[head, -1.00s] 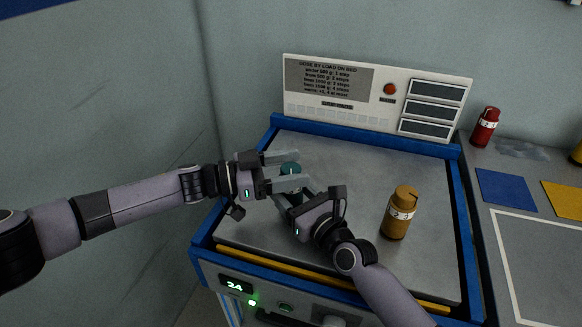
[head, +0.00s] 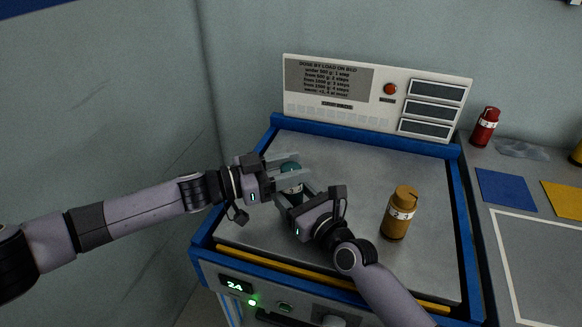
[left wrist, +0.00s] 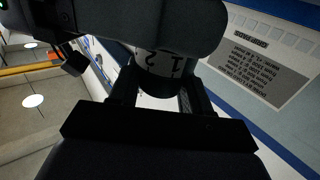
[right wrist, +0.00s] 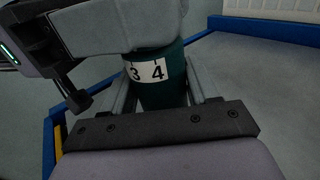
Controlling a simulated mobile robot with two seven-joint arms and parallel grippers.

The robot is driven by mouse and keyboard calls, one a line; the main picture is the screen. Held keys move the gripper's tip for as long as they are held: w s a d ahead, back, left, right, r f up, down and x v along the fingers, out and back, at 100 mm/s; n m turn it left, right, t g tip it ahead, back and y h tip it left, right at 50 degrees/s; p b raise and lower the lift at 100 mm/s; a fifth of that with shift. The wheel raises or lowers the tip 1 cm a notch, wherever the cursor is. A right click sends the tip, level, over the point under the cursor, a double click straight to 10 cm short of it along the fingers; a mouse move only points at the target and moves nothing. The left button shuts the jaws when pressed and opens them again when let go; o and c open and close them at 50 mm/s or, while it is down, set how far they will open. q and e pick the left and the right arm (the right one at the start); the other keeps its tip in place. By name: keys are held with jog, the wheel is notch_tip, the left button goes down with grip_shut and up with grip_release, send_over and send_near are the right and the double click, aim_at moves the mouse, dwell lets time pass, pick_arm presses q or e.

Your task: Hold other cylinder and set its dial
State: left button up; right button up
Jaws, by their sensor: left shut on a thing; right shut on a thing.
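A teal cylinder (head: 290,169) with a white number band is at the left of the grey bed (head: 345,165). My left gripper (head: 299,168) is shut on its upper part, coming from the left. My right gripper (head: 292,190) is shut on its body from the front, below the left one. In the right wrist view the cylinder (right wrist: 160,92) shows 3 and 4 on its band, and my left gripper covers its top. In the left wrist view the band (left wrist: 160,62) shows 1 and 2. An ochre cylinder (head: 397,218) with a numbered band stands apart on the bed.
A panel (head: 330,80) with dose text, a red button (head: 390,89) and dark windows stands behind the bed. A blue rim (head: 463,215) edges the bed. A red cylinder (head: 485,127), a blue square (head: 506,190) and a yellow square (head: 565,199) are at right.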

pick_arm(q)
jog(key=n+t+y, duration=0.2)
jog(key=t, duration=0.1)
jog(key=n+t+y, duration=0.2)
jog(key=t, duration=0.1)
jog(key=shift+s+d+n, duration=0.1)
jog(key=shift+d+n, duration=0.05)
jog(key=shift+n, duration=0.25)
jog(key=shift+r+n+t+y, duration=0.1)
jog(key=shift+n+t+y, duration=0.5)
jog(key=shift+t+y, duration=0.15)
pick_arm(e)
jog(key=shift+a, duration=0.1)
pick_arm(q)
jog(key=shift+t, duration=0.25)
jog(key=shift+n+y, duration=0.4)
jog(key=shift+y, duration=0.05)
jog(key=o, duration=1)
jog(key=shift+a, duration=0.25)
